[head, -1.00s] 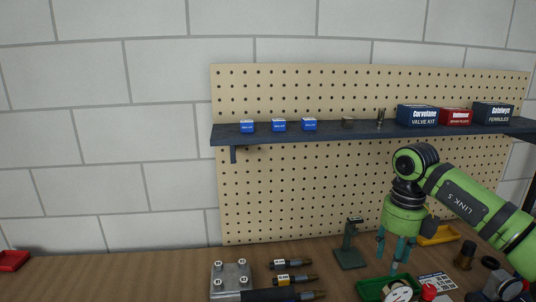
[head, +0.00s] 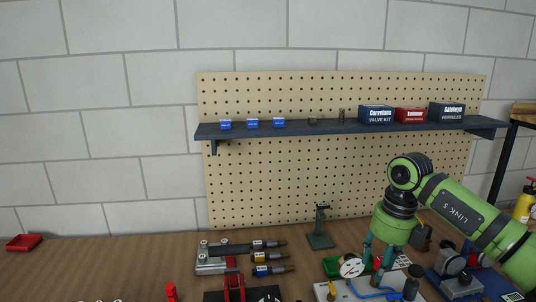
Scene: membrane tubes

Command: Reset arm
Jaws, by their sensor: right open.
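My right gripper (head: 377,266) points down at the end of my green arm, over the right part of the wooden bench. Its teal fingers are apart, and I see nothing held between them. Their tips overlap the white board behind in the picture; I cannot tell if they touch it. Several dark tubes with brass-coloured ends, the upper one here (head: 262,245), lie beside a bolted metal block (head: 213,258). My left gripper is not in view.
A dark green stand (head: 320,237) is left of my right gripper. A white board (head: 345,291) with a blue cable lies in front. A red tray (head: 23,242) sits far left. A shelf (head: 330,129) with boxes hangs on the pegboard. Bare bench (head: 110,265) lies left.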

